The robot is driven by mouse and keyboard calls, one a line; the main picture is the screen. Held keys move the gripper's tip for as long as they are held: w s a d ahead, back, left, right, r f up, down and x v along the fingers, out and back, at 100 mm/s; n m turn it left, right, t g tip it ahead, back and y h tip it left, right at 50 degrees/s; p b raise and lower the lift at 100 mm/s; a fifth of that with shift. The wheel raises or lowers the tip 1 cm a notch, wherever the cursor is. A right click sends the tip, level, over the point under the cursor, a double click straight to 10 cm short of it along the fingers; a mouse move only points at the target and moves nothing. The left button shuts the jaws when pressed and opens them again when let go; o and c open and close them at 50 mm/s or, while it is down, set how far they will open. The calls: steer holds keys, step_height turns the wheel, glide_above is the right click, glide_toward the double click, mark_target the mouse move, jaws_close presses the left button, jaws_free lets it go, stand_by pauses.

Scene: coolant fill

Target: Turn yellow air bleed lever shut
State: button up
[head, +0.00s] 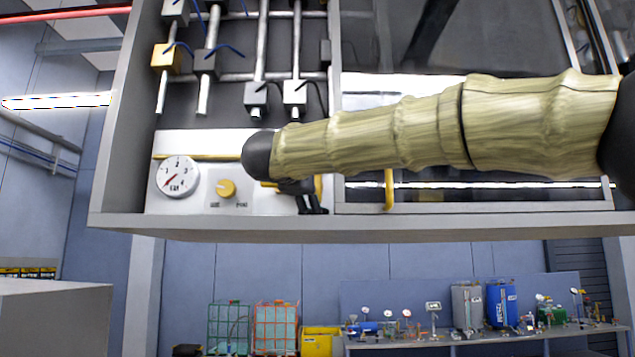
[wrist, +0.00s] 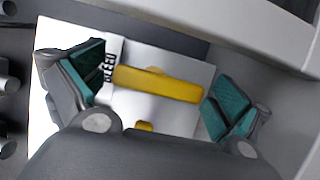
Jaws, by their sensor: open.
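The yellow air bleed lever (wrist: 160,84) lies across a white plate in the wrist view, with part of a "BLEED" label by its left end. My gripper (wrist: 159,90) is open, with one teal-padded finger beyond each end of the lever. Both pads look apart from the lever, and nothing is held. A small yellow piece shows below the lever, partly hidden by my gripper's body. In the head view my gripper (head: 311,197) is at the white panel (head: 225,170), and my arm hides most of the lever there.
A pressure gauge (head: 178,177) and a yellow knob (head: 226,188) are on the panel left of my gripper. Pipes with valves (head: 257,96) hang above. A yellow handle (head: 389,188) is to the right. The cabinet's bottom ledge (head: 300,226) runs just below my gripper.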

steer(key=c, duration=1)
steer(key=shift+c, duration=0.2)
steer(key=b, duration=0.3)
steer(key=shift+f+n+b, duration=0.3)
steer(key=shift+f+b, duration=0.05)
steer(key=n+b, duration=0.1)
steer(key=b, duration=0.4)
steer(key=shift+t, duration=0.3)
steer(key=n+b, duration=0.1)
steer(key=b, duration=0.2)
steer(key=shift+r+n+t, duration=0.1)
steer(key=shift+n+t, duration=0.2)
steer(key=shift+r+n+t+b, duration=0.1)
steer(key=shift+n+t+b, duration=0.5)
steer(key=shift+n+b, duration=1.05)
steer(key=o, duration=1)
steer(key=shift+o, duration=0.2)
